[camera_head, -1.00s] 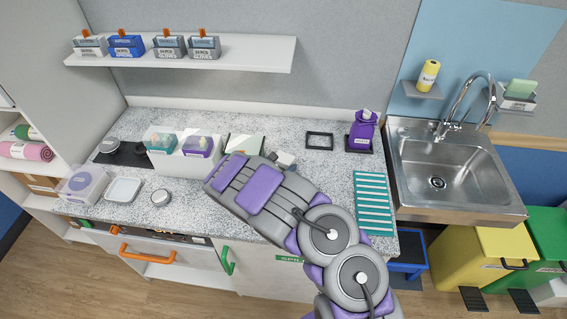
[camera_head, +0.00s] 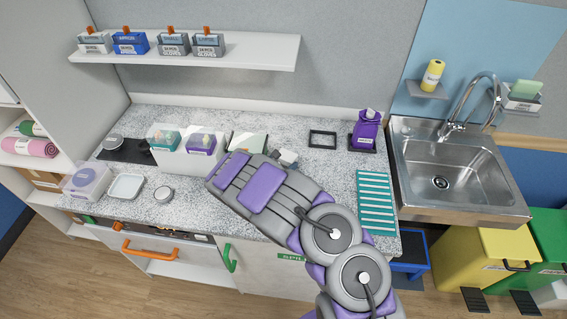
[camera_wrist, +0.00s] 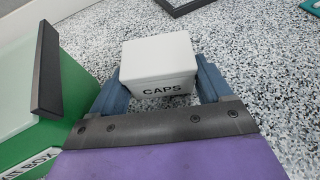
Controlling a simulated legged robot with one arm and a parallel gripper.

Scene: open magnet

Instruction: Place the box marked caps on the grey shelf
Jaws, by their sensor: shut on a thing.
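The white box marked CAPS (camera_wrist: 158,62) sits between the two blue fingers of my gripper (camera_wrist: 161,82), which is shut on it. The speckled counter shows around it; I cannot tell whether the box touches the counter. In the head view a small part of the box (camera_head: 288,157) shows past my arm, and my fingers are mostly hidden. A small grey shelf (camera_head: 421,90) on the blue panel left of the tap holds a yellow bottle. Another small grey shelf (camera_head: 520,104) right of the tap holds a green sponge. A long, whitish wall shelf (camera_head: 255,54) holds several labelled boxes at its left.
A green box (camera_wrist: 40,120) with a dark edge is close on the left in the wrist view. A teal striped mat (camera_head: 375,202) lies right. The long shelf's right half is clear.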

